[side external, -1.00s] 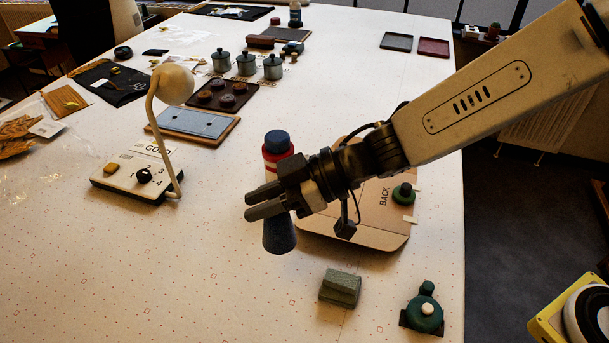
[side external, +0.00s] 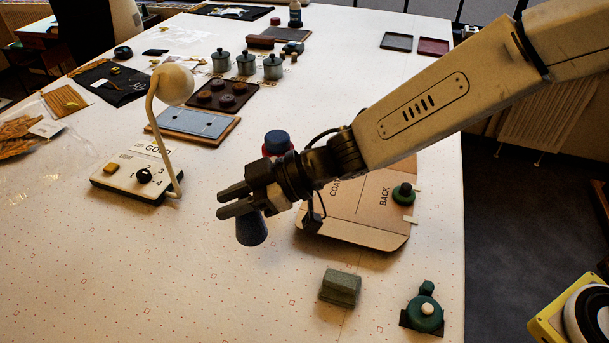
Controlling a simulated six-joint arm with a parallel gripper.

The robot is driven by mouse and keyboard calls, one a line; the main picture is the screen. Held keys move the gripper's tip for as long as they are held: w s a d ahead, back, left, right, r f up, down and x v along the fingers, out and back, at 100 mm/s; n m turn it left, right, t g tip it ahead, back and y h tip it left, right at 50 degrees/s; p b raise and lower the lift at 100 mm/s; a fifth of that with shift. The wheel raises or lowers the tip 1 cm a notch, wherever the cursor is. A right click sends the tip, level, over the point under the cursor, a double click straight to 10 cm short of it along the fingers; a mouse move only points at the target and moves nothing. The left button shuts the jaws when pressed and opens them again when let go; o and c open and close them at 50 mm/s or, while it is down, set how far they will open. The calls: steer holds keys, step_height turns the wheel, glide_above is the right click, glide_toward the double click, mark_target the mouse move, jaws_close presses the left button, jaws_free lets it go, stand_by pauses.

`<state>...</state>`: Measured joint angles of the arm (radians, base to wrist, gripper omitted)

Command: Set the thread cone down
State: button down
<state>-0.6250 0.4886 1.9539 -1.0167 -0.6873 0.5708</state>
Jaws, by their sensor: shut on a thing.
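The thread cone (side external: 251,231) is dark blue and wider at its lower end. My gripper (side external: 236,202) is shut on its upper part, and the fingers hide its top. The cone is tilted slightly, with its base toward the lower right. It shows over the pale dotted table (side external: 150,270), left of the brown pattern board; I cannot tell whether its base touches the table.
A red container with a blue cap (side external: 277,142) stands behind my gripper. A lamp with a dial base (side external: 140,172) is at left. A grey-green block (side external: 340,288) lies in front. The front left is clear.

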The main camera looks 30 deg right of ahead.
steer(key=w+a+f, duration=0.5)
steer(key=w+f, duration=0.1)
steer(key=f, duration=0.1)
steer(key=shift+w+a, duration=0.2)
steer(key=shift+w, duration=0.15)
steer(key=shift+w+a+f, duration=0.1)
steer(key=shift+f, duration=0.85)
steer(key=shift+w+a+f, duration=0.1)
steer(key=shift+f, duration=0.85)
steer(key=shift+c, duration=2.4)
jaws_free()
steer(key=shift+f, duration=0.1)
steer(key=shift+d+r, duration=0.15)
steer(key=shift+r, duration=0.05)
